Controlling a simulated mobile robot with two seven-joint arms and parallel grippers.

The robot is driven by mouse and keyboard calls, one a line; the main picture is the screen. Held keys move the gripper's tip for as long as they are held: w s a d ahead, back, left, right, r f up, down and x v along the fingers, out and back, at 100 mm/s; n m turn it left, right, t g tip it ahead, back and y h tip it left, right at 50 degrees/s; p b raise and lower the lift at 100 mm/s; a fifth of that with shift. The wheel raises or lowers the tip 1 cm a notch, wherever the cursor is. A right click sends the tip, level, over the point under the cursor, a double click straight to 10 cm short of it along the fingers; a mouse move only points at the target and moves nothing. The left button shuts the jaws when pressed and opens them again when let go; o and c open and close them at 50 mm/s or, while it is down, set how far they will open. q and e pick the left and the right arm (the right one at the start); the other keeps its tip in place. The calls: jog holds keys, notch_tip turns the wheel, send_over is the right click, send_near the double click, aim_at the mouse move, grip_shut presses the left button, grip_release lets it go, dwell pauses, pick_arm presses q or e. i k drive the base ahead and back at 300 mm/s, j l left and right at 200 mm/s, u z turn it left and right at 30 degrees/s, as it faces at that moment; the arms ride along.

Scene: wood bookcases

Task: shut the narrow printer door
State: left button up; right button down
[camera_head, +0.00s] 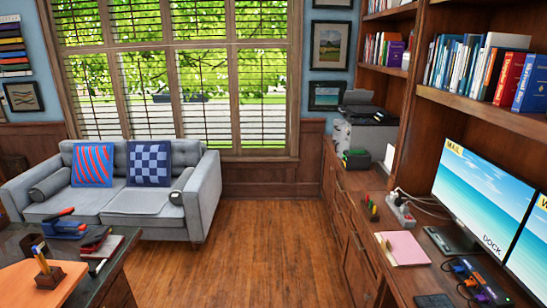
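The printer (364,130) stands at the far end of the long wooden counter, against the bookcase. It has a pale grey body and a dark top with a raised rear tray. A small pale panel (389,157) sticks out at its right side, near the counter; it may be the narrow door standing open, but it is too small to be sure. A dark item with green on it lies in front of the printer. Neither of my grippers shows in this view.
The wooden counter (345,185) runs along the right, with a power strip (400,208), pink notepad (402,248) and monitor (485,195). A desk (115,275) stands front left and a grey sofa (140,205) behind it. The wood floor (235,245) between is clear.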

aim_at(343, 145)
jog(key=i, duration=1.7)
jog(key=i+z, duration=0.15)
jog(key=i, duration=0.4)
jog(key=i+j+z, duration=0.1)
jog(key=i, duration=0.45)
jog(key=i+j+z, duration=0.15)
jog(key=i, duration=0.35)
